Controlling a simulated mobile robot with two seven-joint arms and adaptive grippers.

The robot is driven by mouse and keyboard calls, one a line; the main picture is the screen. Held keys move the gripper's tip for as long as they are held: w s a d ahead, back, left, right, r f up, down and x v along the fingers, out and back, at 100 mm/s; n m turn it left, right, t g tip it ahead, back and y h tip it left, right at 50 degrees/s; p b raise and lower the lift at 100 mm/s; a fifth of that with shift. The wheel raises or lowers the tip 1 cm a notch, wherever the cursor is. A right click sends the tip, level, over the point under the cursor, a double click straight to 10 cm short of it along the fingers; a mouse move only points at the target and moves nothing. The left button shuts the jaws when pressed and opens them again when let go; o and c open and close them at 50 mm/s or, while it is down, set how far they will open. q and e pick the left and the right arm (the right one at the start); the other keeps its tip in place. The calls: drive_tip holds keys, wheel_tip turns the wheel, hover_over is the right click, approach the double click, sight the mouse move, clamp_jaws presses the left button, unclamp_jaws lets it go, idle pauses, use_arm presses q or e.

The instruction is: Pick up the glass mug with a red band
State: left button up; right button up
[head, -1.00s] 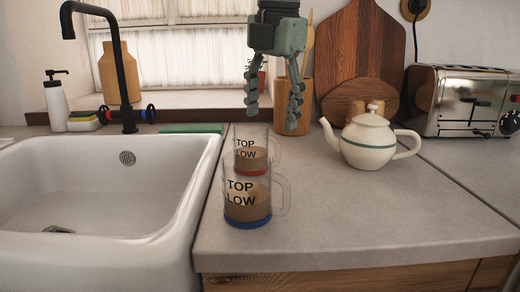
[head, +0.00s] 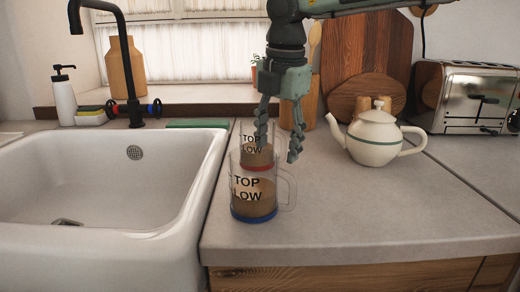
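The glass mug with a red band (head: 256,167) stands upright on the counter, holding brown contents. It is directly behind a similar glass mug with a blue band (head: 252,213), which hides part of its lower front. My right gripper (head: 277,150) is open, pointing down at the red-band mug. Its left finger overlaps the mug's right part in the picture, and its right finger is to the right of the mug, by its handle side. I cannot tell whether either finger touches the glass. My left gripper is not in view.
A white teapot (head: 375,138) stands to the right, with a toaster (head: 466,97) behind it. A white sink (head: 205,185) with a black tap (head: 127,60) is on the left. Cutting boards (head: 375,60) and a utensil holder (head: 308,100) are behind. The front right counter is clear.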

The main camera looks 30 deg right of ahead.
clamp_jaws()
drive_tip(key=shift+r, duration=0.1)
